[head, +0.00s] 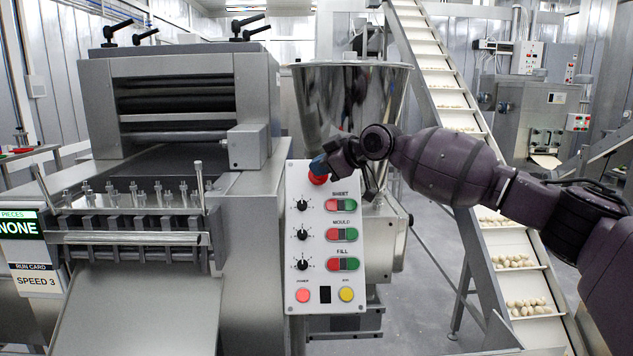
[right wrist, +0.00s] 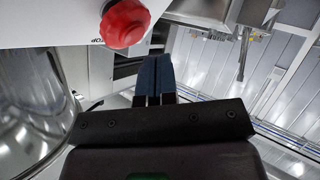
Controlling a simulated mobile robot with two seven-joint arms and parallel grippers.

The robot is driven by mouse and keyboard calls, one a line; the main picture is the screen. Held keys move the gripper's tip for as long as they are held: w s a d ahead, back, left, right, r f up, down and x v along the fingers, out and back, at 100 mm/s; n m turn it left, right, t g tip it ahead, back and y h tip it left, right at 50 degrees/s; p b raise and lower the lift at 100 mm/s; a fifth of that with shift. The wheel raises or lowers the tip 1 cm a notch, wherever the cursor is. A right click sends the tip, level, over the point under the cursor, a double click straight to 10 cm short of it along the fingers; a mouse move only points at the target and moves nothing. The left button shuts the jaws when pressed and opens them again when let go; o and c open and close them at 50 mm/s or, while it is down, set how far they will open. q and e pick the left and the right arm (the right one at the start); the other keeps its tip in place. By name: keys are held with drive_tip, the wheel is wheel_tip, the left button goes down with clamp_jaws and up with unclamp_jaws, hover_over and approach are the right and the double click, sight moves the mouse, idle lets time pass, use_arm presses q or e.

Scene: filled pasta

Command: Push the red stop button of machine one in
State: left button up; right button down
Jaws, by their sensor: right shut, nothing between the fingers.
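The red stop button (head: 317,178) is a round mushroom knob at the top of the white control panel (head: 326,268) on the machine. My right gripper (head: 320,165) is at the top of the panel, its blue fingertips in front of or just above the button and partly covering it. In the right wrist view the red button (right wrist: 125,23) is at the upper left, and the shut, empty blue fingers (right wrist: 154,75) point past its lower right side. I cannot tell whether they touch it. My left gripper is not in view.
Below the button are black knobs, red-green switch pairs (head: 341,203), a pink button and a yellow button (head: 346,294). A steel hopper (head: 350,95) stands behind the panel. An inclined conveyor (head: 480,190) with pale pieces runs to the right. A sign (head: 32,281) reads SPEED 3.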

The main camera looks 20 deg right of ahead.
drive_tip(key=shift+w, duration=0.15)
drive_tip(key=shift+f, duration=0.1)
idle(0.7)
idle(0.8)
drive_tip(key=shift+d, duration=0.1)
idle(0.3)
drive_tip(key=shift+w+d+f+b, duration=0.1)
drive_tip(key=shift+w+f+b, duration=0.2)
drive_tip(key=shift+w, duration=0.1)
drive_tip(key=shift+r, duration=0.1)
drive_tip(key=shift+w, duration=0.1)
idle(0.4)
